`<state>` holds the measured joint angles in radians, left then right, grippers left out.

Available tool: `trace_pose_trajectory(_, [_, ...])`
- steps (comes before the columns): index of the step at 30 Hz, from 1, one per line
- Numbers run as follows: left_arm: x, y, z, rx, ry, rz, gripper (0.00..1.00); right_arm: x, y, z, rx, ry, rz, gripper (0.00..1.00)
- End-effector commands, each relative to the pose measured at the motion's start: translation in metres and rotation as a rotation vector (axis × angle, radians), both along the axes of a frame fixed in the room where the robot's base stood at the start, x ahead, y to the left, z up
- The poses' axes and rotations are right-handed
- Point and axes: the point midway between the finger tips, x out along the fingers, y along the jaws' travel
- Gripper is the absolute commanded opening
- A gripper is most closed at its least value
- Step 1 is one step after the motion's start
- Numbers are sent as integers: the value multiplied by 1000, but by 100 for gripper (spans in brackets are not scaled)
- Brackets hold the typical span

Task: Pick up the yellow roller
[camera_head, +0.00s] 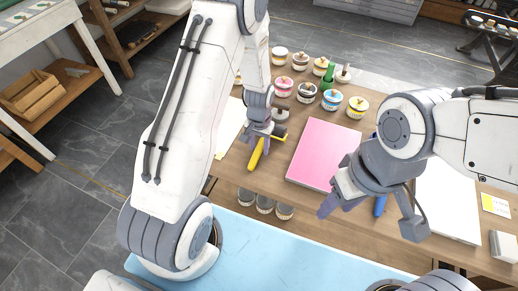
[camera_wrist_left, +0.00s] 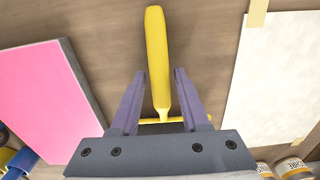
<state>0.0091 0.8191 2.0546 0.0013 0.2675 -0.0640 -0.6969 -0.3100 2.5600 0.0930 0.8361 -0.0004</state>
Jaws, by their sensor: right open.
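The yellow roller (camera_head: 257,154) lies on the wooden table beside the pink block, partly hidden by my left gripper (camera_head: 263,136). In the left wrist view the yellow roller (camera_wrist_left: 157,45) runs up between the two fingers of my left gripper (camera_wrist_left: 160,74). A gap shows on each side of the handle, so the jaws are open around it and apart from it. The roller's lower end is partly hidden behind the gripper body. My right gripper (camera_head: 336,197) is open and empty near the lower edge of the pink block.
The pink block (camera_head: 319,150) lies right of the roller, and a white sheet (camera_wrist_left: 277,85) lies on its other side. Several paint jars (camera_head: 331,99) and a green bottle (camera_head: 328,74) stand behind. A blue handle (camera_head: 380,205) lies near my right gripper.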

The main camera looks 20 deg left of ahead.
Motion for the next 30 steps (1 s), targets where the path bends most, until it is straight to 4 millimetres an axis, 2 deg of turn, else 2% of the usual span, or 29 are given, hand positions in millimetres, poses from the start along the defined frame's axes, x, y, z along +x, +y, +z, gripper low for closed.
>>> trace_pose_trajectory(1, [0,0,0,0,0,0,22,0,0,0,0,0,0,50])
trace_pose_trajectory(3, [0,0,0,0,0,0,0,0,0,0,0,0,0,50])
trace_pose_trajectory(17, [1,0,7,0,-4,0,0,0,0,-1,0,0,0,50])
trace_pose_trajectory(20, [1,0,16,0,-4,0,0,0,0,-2,0,0,0,50])
trace_pose_trajectory(25, [4,-2,45,1,-8,-1,0,0,0,-6,0,0,0,50])
trace_pose_trajectory(30, [30,-33,66,0,-8,-5,0,0,0,-11,0,0,0,50])
